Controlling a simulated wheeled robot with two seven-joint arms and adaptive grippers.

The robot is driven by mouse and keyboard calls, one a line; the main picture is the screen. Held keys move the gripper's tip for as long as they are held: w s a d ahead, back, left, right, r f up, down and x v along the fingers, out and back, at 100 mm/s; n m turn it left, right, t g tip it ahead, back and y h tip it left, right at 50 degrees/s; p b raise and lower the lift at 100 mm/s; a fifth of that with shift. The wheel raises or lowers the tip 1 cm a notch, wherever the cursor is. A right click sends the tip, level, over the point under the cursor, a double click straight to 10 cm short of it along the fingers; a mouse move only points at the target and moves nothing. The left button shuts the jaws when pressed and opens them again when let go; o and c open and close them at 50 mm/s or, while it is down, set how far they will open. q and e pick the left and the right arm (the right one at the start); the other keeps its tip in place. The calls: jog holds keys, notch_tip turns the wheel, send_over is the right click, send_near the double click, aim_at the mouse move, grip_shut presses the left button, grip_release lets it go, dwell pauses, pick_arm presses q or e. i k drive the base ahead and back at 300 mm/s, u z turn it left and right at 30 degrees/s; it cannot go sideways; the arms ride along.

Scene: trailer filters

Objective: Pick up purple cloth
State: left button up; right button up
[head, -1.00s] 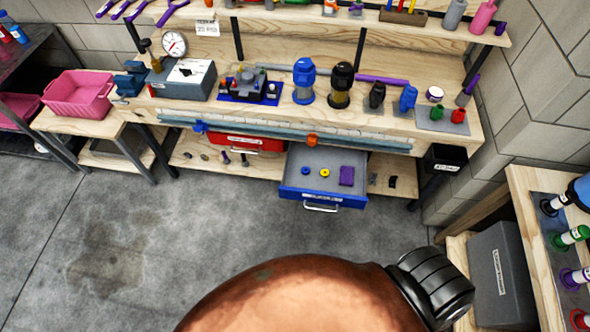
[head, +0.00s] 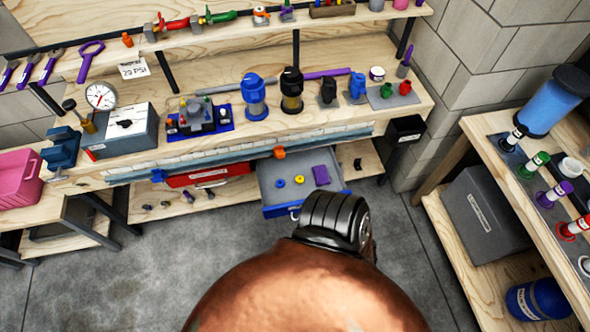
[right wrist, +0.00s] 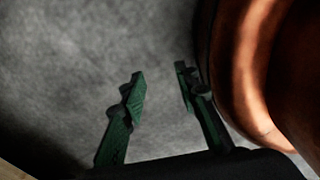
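The purple cloth (head: 321,175) lies in the open blue drawer (head: 280,175) under the workbench, at the right of the drawer's grey inside. Two small round parts, one blue and one yellow, lie left of it. My right gripper (right wrist: 160,88) shows in the right wrist view with its two green fingers apart and nothing between them, over grey floor. Neither gripper shows in the head view. A copper-coloured rounded body with a black ribbed joint fills the bottom middle there, and the joint overlaps the drawer's front.
The workbench (head: 215,160) holds a grey box (head: 125,130), a blue vise (head: 62,148) and blue and black filters. A red drawer (head: 207,172) is left of the blue one. A side table (head: 470,150) stands at right. The floor (head: 130,275) at left is clear.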

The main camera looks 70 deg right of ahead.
aim_at(320, 172)
jog(key=z, duration=0.05)
jog(key=i, duration=1.2)
jog(key=z, duration=1.95)
